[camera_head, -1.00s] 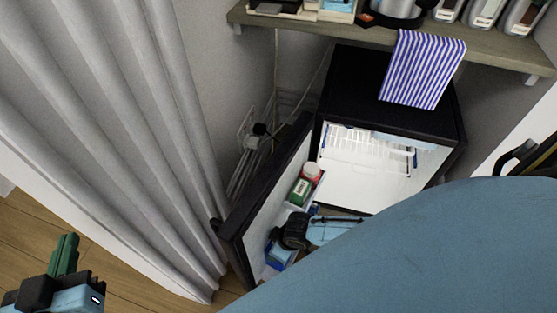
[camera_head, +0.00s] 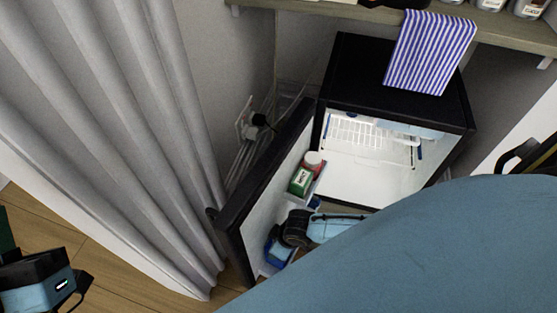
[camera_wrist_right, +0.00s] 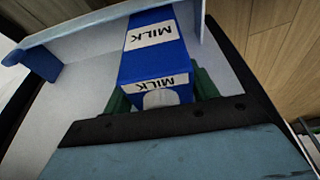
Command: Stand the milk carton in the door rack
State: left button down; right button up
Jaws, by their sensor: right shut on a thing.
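The blue milk carton (camera_head: 277,249) is at the lower rack on the inside of the open fridge door. My right gripper (camera_head: 284,241) is shut on it, with the carton between green fingers in the right wrist view (camera_wrist_right: 160,72), where its white MILK labels show. The white door rack (camera_head: 268,270) has its rim beside the carton in the wrist view (camera_wrist_right: 85,32). The carton's base is hidden, so I cannot tell whether it touches the rack floor. My left gripper (camera_head: 6,232) is at the lower left, its fingers mostly cut off by the frame edge.
A green carton (camera_head: 300,181) and a white-lidded jar (camera_head: 313,160) stand in the door farther back. The black fridge (camera_head: 400,85) is open, with bare white space inside. A striped cloth (camera_head: 430,52) hangs over its top. A grey curtain (camera_head: 120,130) is left of the door.

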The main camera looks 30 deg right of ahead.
dwell(0.3)
jog(key=o, duration=1.6)
jog(key=shift+f, duration=0.15)
